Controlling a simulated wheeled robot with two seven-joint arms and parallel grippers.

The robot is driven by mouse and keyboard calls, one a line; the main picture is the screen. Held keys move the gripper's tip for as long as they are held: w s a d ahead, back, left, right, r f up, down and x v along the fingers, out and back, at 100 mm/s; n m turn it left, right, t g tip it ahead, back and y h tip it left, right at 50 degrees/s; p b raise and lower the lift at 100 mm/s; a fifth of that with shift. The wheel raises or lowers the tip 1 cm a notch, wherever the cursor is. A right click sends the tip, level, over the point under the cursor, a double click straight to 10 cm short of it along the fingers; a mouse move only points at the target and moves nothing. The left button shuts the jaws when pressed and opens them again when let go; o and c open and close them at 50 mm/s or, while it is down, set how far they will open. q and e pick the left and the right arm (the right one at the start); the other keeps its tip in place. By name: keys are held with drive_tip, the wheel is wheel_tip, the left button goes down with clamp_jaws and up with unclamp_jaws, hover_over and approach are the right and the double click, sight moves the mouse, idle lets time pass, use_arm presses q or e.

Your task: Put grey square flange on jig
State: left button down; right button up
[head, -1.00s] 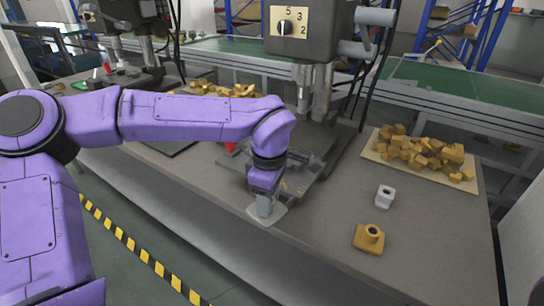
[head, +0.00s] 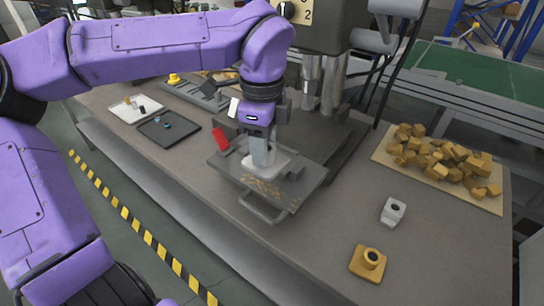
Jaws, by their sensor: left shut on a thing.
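My left gripper (head: 261,150) points down over the drill press table and is shut on the grey square flange (head: 281,163). The flange is a pale grey square plate, level, partly hidden by the fingers. It is above or resting on the jig (head: 303,188), a dark grey plate with a red clamp handle (head: 221,139) at its left and a loop handle at its front; I cannot tell whether the flange touches it. My right gripper is not in view.
A yellow square flange (head: 367,263) and a light grey block with a hole (head: 393,211) stand on the bench at right. A board of yellow blocks (head: 382,153) is behind them. A black tray (head: 154,134) and a white tray (head: 120,112) lie at left. The drill column stands behind the jig.

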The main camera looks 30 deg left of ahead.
use_arm(q)
drive_tip(key=shift+n, duration=0.3)
drive_tip(key=w+a+f, duration=0.2)
drive_tip(key=w+f, duration=0.1)
drive_tip(key=w+a+f+p, duration=0.1)
drive_tip(key=w+a+f, duration=0.2)
drive_tip(key=w, duration=0.1)
drive_tip(key=w+a+f+p, duration=0.1)
drive_tip(key=w+a+f, duration=0.1)
drive_tip(key=w+f, duration=0.1)
drive_tip(key=shift+w+a+f, duration=0.1)
drive_tip(key=shift+w+a, duration=0.1)
drive_tip(key=shift+w, duration=0.45)
wheel_tip(320, 180, down, 4)
drive_tip(key=shift+w+d+r+p, duration=0.15)
drive_tip(key=shift+r+p, duration=0.1)
drive_tip(key=shift+p, duration=0.15)
drive_tip(key=shift+f, duration=0.1)
drive_tip(key=shift+f+b, duration=0.15)
drive_tip(key=shift+b, duration=0.15)
drive_tip(key=c, duration=0.6)
unclamp_jaws()
